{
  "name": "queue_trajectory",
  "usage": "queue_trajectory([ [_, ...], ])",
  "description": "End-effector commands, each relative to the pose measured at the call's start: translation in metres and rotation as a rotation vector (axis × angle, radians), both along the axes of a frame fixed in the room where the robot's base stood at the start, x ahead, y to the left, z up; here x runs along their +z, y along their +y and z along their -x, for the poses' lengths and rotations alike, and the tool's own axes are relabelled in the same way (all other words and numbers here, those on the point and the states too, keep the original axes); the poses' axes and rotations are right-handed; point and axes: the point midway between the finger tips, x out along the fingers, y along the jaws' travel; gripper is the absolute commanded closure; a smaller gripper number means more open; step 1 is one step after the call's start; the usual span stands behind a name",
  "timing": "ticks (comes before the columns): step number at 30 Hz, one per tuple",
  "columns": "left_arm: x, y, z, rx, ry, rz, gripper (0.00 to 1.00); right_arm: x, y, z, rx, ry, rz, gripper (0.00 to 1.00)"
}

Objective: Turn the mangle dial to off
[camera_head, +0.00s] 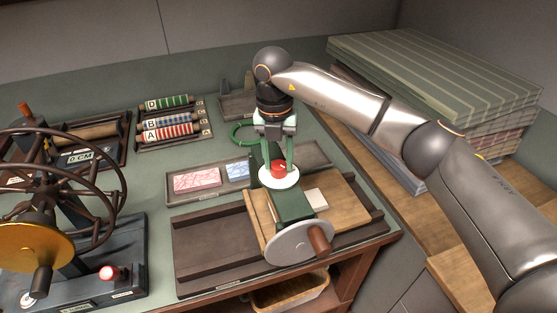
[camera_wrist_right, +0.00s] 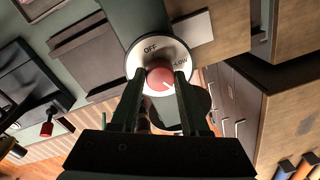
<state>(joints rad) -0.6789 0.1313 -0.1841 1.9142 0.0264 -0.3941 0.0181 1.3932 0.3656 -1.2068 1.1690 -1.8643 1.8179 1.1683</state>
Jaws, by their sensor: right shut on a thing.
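The mangle dial is a red knob (camera_head: 278,169) on a round white plate (camera_head: 279,182), on top of a green housing (camera_head: 292,206). My right gripper (camera_head: 279,163) reaches down from above and is shut on the knob. In the right wrist view the red knob (camera_wrist_right: 160,79) sits between the two dark fingertips (camera_wrist_right: 156,78). My left gripper is not in view.
A grey disc with a brown handle (camera_head: 320,238) stands at the housing's front. A dark tray (camera_head: 187,166) with patterned cards lies behind. A spoked wheel machine (camera_head: 40,200) stands at the left. Lettered rollers (camera_head: 170,103) lie at the back; striped stacks (camera_head: 440,70) stand right.

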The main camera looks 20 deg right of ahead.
Motion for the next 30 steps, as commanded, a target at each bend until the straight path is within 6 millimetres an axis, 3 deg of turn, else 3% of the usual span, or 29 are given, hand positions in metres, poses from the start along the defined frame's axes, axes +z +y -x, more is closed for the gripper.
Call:
queue_trajectory([
  [30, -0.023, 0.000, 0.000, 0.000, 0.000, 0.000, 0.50, -0.001, 0.000, 0.002, 0.967, 0.000, 0.000, 1.00],
])
